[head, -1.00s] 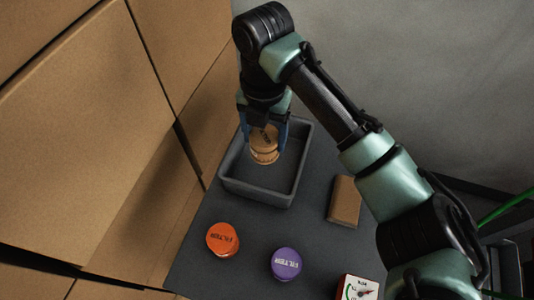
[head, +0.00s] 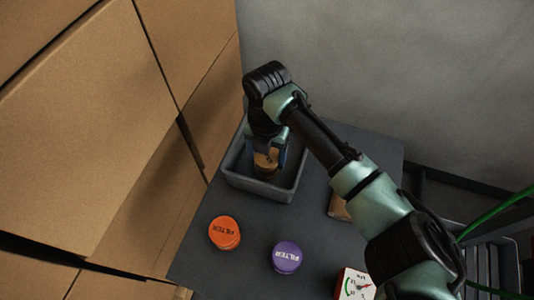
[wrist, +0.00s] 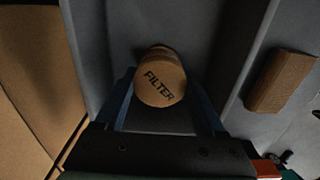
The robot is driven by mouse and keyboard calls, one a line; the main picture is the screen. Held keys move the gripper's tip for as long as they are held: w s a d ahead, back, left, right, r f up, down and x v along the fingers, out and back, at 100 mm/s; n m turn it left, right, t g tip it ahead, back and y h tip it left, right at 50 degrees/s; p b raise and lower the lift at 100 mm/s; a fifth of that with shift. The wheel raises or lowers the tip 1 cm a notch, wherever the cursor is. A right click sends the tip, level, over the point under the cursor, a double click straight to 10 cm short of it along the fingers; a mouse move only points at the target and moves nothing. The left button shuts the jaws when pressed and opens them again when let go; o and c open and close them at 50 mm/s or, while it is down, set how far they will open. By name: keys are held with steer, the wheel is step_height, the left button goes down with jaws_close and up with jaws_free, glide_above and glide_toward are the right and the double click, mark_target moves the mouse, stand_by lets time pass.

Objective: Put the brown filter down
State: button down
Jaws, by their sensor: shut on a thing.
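The brown filter (head: 265,161) is a round canister marked FILTER, held between the blue fingers of my gripper (head: 266,158). It also shows in the wrist view (wrist: 160,80), between the fingers (wrist: 162,110). My gripper is shut on it, down inside the grey bin (head: 262,190) at the back of the dark table. Whether the filter's underside touches the bin floor cannot be told. The bin's front wall and my arm hide part of the inside.
An orange filter (head: 224,232) and a purple filter (head: 287,257) stand on the table (head: 245,255) in front of the bin. A brown block (head: 339,207), partly behind my arm, lies right of the bin. Cardboard boxes (head: 90,130) wall the left.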

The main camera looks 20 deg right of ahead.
steer(key=shift+f, duration=0.15)
jaws_free()
step_height(320, 180, up, 12)
steer(key=shift+r+b, duration=0.2)
steer(key=shift+b, duration=0.25)
